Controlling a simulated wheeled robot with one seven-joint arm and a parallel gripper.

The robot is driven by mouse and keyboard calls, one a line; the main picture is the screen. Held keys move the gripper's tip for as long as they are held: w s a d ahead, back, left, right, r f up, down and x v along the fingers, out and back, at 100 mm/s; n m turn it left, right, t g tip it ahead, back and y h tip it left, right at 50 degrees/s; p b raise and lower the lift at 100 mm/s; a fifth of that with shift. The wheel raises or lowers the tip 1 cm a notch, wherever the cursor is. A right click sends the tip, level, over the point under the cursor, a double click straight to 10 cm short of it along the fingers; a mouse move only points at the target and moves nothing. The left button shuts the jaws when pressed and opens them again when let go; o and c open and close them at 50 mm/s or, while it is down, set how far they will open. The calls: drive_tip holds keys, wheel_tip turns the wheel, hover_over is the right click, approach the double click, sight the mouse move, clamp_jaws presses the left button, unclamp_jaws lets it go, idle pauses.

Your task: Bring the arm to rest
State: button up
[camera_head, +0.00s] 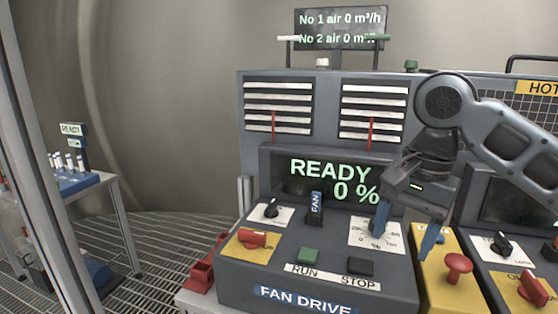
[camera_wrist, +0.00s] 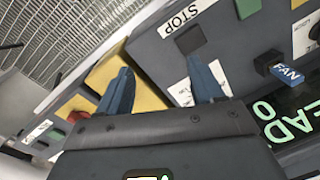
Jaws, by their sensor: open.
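My gripper (camera_head: 405,230) hangs from the arm at the right of the head view, over the right part of the fan drive console (camera_head: 240,283). Its two blue fingers are apart with nothing between them. One finger is in front of the percent dial (camera_head: 362,234) and hides part of it; I cannot tell whether it touches. The other is near the yellow panel with the red mushroom button (camera_head: 458,266). In the wrist view the open fingers (camera_wrist: 163,92) point toward the console, near the STOP button (camera_wrist: 189,39).
The console has a READY 0 % display (camera_head: 328,180), a fan switch (camera_head: 315,208), a green RUN button (camera_head: 308,256) and a red-handled switch (camera_head: 252,238). A second console (camera_head: 490,270) adjoins at the right. A side table (camera_head: 95,185) stands left beyond a grey post (camera_head: 50,160).

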drive_tip(key=s+a+f+t+y, duration=0.1)
drive_tip(key=a+f+t+y, duration=0.2)
drive_tip(key=a, duration=0.4)
drive_tip(key=s+a+f+n+t+y, duration=0.1)
drive_tip(key=s+a+f+t+y, duration=0.2)
drive_tip(key=a, duration=0.4)
drive_tip(key=a+f+t+y, duration=0.3)
drive_tip(key=a+y, duration=0.1)
drive_tip(key=a, duration=0.3)
drive_tip(key=s+d+f+t+h, duration=0.2)
drive_tip(key=s+d+f+h, duration=0.15)
drive_tip(key=s, duration=0.25)
drive_tip(key=s+d+f+m+t+h, duration=0.1)
drive_tip(key=s+d+f+h, duration=0.1)
drive_tip(key=s+d+f, duration=0.3)
drive_tip(key=s+d+f+t+h, duration=0.2)
drive_tip(key=s+d+f+h, duration=0.1)
drive_tip(key=s, duration=0.5)
drive_tip(key=s+d+r+n+h, duration=0.1)
drive_tip(key=s+d+n, duration=0.3)
drive_tip(key=s, duration=0.5)
drive_tip(key=s+d+r+n+h+b, duration=0.1)
drive_tip(key=s+d+r+n, duration=0.3)
drive_tip(key=s+d, duration=0.3)
drive_tip(key=shift+s+d, duration=0.25)
drive_tip(key=shift+s, duration=1)
drive_tip(key=shift+h, duration=0.25)
